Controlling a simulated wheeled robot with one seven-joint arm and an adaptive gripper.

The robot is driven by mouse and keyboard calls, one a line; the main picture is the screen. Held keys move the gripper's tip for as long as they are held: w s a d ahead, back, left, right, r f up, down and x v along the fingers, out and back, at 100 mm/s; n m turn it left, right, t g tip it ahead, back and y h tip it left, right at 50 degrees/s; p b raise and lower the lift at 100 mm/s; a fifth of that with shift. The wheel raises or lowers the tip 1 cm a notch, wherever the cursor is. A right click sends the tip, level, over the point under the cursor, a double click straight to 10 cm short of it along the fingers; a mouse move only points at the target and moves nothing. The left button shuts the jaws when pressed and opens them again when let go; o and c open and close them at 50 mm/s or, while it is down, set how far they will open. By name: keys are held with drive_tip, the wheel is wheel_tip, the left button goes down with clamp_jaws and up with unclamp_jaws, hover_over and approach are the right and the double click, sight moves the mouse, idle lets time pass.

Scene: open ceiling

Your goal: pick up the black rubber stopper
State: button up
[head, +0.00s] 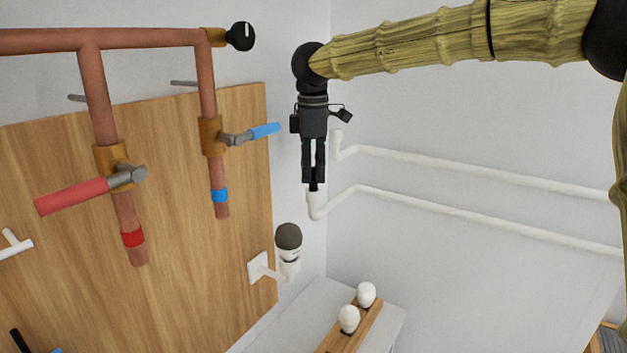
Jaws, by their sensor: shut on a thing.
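My gripper (314,181) hangs straight down near the middle of the head view, its two black fingers close together. A small black piece, which looks like the black rubber stopper (314,187), shows between and just below the fingertips. My gripper is shut on it. In the picture, the stopper is directly above the upturned open end of the lower white pipe (315,204). I cannot tell whether it sits in the pipe mouth, touches it or is apart from it. The fingers hide the stopper's upper part.
A wooden board (190,270) stands at left behind copper pipes (95,85) with a red-handled valve (75,197) and a blue-handled valve (264,131). A dark-topped white holder (288,240) juts out below. Two white bulbs (366,294) stand in a wooden rack (337,338) on a white surface.

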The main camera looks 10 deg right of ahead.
drive_tip(key=shift+r+b, duration=0.4)
drive_tip(key=shift+r, duration=0.35)
drive_tip(key=shift+s+r, duration=0.1)
drive_tip(key=shift+s, duration=0.25)
drive_tip(key=s+r+b, duration=0.1)
drive_tip(key=s+b, duration=0.5)
drive_tip(key=s, duration=0.9)
drive_tip(key=shift+s+r, duration=0.2)
drive_tip(key=shift+r, duration=0.15)
drive_tip(key=shift+f, duration=0.1)
